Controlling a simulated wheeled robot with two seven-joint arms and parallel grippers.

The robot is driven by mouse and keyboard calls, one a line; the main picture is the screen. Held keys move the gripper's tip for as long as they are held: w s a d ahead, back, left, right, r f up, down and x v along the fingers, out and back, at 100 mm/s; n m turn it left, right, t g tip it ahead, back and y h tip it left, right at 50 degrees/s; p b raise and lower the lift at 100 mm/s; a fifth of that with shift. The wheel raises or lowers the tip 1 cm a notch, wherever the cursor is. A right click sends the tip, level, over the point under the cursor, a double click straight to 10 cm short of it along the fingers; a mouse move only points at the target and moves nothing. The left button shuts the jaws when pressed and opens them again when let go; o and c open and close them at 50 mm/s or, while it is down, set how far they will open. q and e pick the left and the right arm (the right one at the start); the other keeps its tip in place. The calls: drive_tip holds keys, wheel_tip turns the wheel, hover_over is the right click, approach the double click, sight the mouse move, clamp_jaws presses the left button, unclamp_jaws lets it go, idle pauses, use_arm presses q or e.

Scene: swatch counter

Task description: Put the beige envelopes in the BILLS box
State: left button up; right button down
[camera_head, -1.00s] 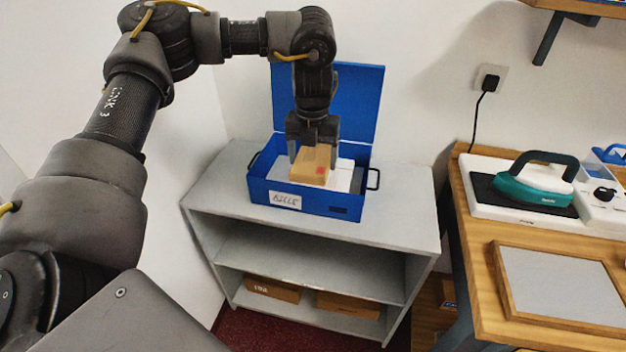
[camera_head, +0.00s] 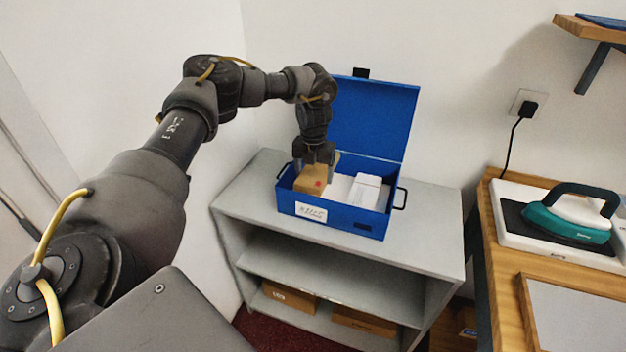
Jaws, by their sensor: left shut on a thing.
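The blue BILLS box (camera_head: 353,220) stands open on the grey shelf unit, its lid (camera_head: 372,120) raised at the back and a white label (camera_head: 311,212) on its front. My left gripper (camera_head: 313,168) comes down from above at the left part of the box. It is shut on the beige envelopes (camera_head: 310,183), a thick bundle with a small red mark. The bundle is at the box opening; whether it touches the bottom is hidden. White envelopes (camera_head: 366,190) lie in the box to its right. My right gripper is not in view.
The grey shelf unit (camera_head: 430,230) has free top space around the box and cardboard boxes (camera_head: 290,296) below. To the right, a wooden table holds a teal iron (camera_head: 568,228) on a white stand and a framed grey board (camera_head: 580,315). A wall shelf (camera_head: 590,30) is upper right.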

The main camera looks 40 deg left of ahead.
sight(313, 173)
use_arm(q)
drive_tip(key=shift+a+f, duration=0.15)
wheel_tip(313, 173, down, 3)
drive_tip(key=shift+a+p, duration=0.15)
drive_tip(key=shift+p, duration=0.55)
drive_tip(key=shift+w+f, duration=0.1)
drive_tip(key=shift+f, duration=0.15)
drive_tip(key=shift+f, duration=0.1)
drive_tip(key=shift+f, duration=0.5)
drive_tip(key=o, duration=1)
